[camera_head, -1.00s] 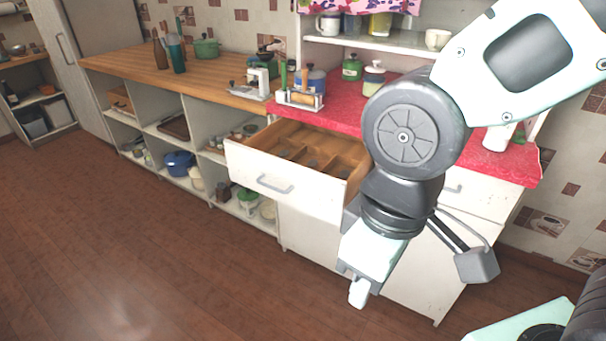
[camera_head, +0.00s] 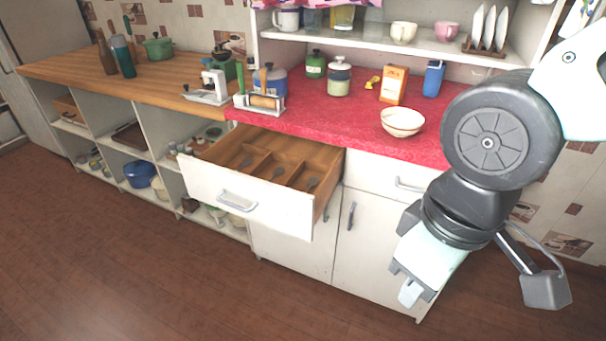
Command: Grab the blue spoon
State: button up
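An open wooden drawer with a white front (camera_head: 225,195) sticks out under the red counter. Several small dark utensils lie in its compartments, among them one at the right (camera_head: 312,184); they are too small to tell their shape or whether any is blue. I cannot make out a blue spoon for certain. My gripper (camera_head: 410,293) hangs at the lower right, in front of the white cabinet and to the right of the drawer, apart from it. It points down; its fingers are too small and edge-on to tell open from shut. I see nothing held in it.
The red counter (camera_head: 300,120) carries a white bowl (camera_head: 402,122), an orange box (camera_head: 393,85), a blue container (camera_head: 433,78), jars and a rack with a rolling pin (camera_head: 262,102). A wooden counter (camera_head: 165,80) extends left over open shelves. The floor in front is clear.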

aim_at(278, 170)
jog(key=i+j+z, duration=0.35)
jog(key=j+z, duration=0.15)
jog(key=j, duration=0.2)
jog(key=i+j+z, duration=0.1)
jog(key=j+z, duration=0.15)
jog(key=j, duration=0.15)
jog(key=i+j, duration=0.1)
jog(key=j, duration=0.3)
jog(key=i+j, duration=0.1)
jog(key=j, duration=0.3)
jog(key=i+j+z, duration=0.1)
jog(key=j, duration=0.3)
jog(key=i+j, duration=0.1)
jog(key=j, duration=0.3)
